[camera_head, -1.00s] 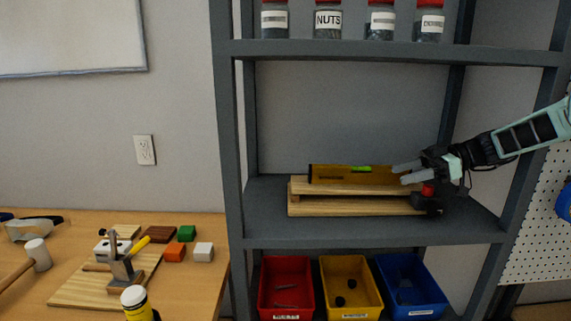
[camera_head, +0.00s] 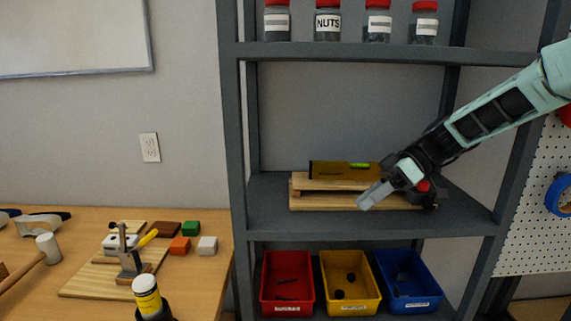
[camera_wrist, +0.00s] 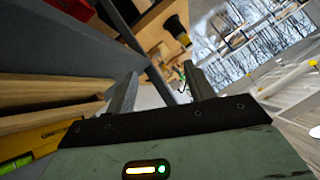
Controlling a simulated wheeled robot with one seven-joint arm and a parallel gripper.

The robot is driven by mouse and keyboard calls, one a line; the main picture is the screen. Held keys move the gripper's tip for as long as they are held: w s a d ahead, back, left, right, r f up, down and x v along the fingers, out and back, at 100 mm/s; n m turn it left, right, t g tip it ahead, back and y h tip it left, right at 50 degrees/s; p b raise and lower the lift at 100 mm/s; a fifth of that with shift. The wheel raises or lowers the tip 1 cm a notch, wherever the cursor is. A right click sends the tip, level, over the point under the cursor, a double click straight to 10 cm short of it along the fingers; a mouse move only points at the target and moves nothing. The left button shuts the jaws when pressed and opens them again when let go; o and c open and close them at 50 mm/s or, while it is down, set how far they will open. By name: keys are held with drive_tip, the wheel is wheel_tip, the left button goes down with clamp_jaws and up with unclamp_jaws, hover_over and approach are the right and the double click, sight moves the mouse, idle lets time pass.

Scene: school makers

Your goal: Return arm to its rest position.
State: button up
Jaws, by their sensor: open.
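My gripper (camera_head: 376,188) is in front of the grey shelf unit's middle shelf, pointing down and to the left, with nothing visible between its fingers. In the wrist view its two fingers (camera_wrist: 160,90) stand apart with an empty gap. My arm reaches in from the right side of the head view. A yellow spirit level (camera_head: 335,171) lies on stacked wooden boards (camera_head: 310,200) on the middle shelf, behind my gripper. The level also shows at the lower left of the wrist view (camera_wrist: 40,145). My gripper hides part of the boards' right end.
Red (camera_head: 287,308), yellow (camera_head: 352,307) and blue (camera_head: 408,303) bins stand on the shelf below. Jars with red lids (camera_head: 327,25) stand above. A workbench (camera_head: 215,270) with tools and blocks is at left. A pegboard (camera_head: 530,230) is at right.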

drive_tip(key=s+a+f+m+g+h, duration=0.1)
drive_tip(key=s+a+h, duration=0.25)
drive_tip(key=s, duration=0.35)
drive_tip(key=s+a+f+m+h, duration=0.15)
drive_tip(key=s+a, duration=0.25)
drive_tip(key=s, duration=0.4)
drive_tip(key=s+d+f+m+t+h, duration=0.1)
drive_tip(key=s+d+m+h, duration=0.1)
drive_tip(key=s, duration=0.6)
drive_tip(key=s+d+f+m+t+h, duration=0.2)
drive_tip(key=s, duration=0.7)
drive_tip(key=shift+s+d+h+p, duration=0.15)
drive_tip(key=shift+s+h+p, duration=0.1)
drive_tip(key=shift+h+p, duration=0.15)
